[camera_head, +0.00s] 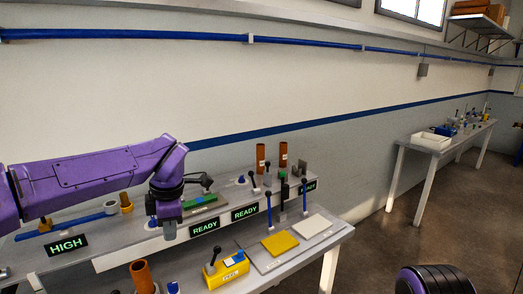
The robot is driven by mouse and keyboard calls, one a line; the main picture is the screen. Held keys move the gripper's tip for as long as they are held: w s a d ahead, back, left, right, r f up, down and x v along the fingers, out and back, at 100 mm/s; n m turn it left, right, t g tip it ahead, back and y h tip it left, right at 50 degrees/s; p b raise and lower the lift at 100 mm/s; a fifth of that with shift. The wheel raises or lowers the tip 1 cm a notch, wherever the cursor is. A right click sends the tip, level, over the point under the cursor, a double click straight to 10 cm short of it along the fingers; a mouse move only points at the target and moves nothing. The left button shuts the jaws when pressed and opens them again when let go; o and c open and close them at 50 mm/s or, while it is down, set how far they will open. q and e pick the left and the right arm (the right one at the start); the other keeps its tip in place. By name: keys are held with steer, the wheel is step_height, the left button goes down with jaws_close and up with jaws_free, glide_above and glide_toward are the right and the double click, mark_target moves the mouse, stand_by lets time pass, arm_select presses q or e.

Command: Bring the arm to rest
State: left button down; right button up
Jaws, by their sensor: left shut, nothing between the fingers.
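My left arm, purple with black joints, reaches in from the left over the workbench. Its left gripper (169,231) points down above the bench, shut and empty, in front of the raised white shelf edge. The fingertips are small and dark, so little detail shows. My right gripper is not in view; a black and purple part of my own body shows at the bottom right.
The bench (325,242) holds READY signs (245,212), a HIGH sign (67,245), a yellow box (226,270), a yellow plate (280,243), a white plate (312,226), upright levers and brown cylinders (260,158). A second table (458,137) stands back right. Floor between is clear.

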arm_select(q)
steer(key=w+a+f+t+y, duration=0.3)
steer(key=a+f+t+y, duration=0.15)
steer(key=f, duration=0.25)
steer(key=s+f+m+t+b, duration=0.2)
steer(key=s+f+m, duration=0.15)
steer(key=f, duration=0.75)
steer(key=s+f+m+t+b, duration=0.1)
steer(key=s+f+m+b, duration=0.25)
steer(key=f, duration=0.85)
steer(key=s+a+f+m+g+h+b, duration=0.1)
steer(key=s+f+m+b, duration=0.1)
steer(key=s+f, duration=0.5)
steer(key=s+a+f+m+g+h+b, duration=0.1)
steer(key=s+f+m, duration=0.3)
steer(key=s+f, duration=0.4)
steer(key=s+a+f+m+g+h+b, duration=0.1)
steer(key=s+f, duration=0.7)
steer(key=s, duration=0.8)
steer(key=a+m+g+b, duration=0.1)
steer(key=m+g+b, duration=0.1)
steer(key=shift+s+a+f+b, duration=0.2)
steer(key=shift+s+a+b, duration=0.05)
steer(key=shift+b, duration=0.1)
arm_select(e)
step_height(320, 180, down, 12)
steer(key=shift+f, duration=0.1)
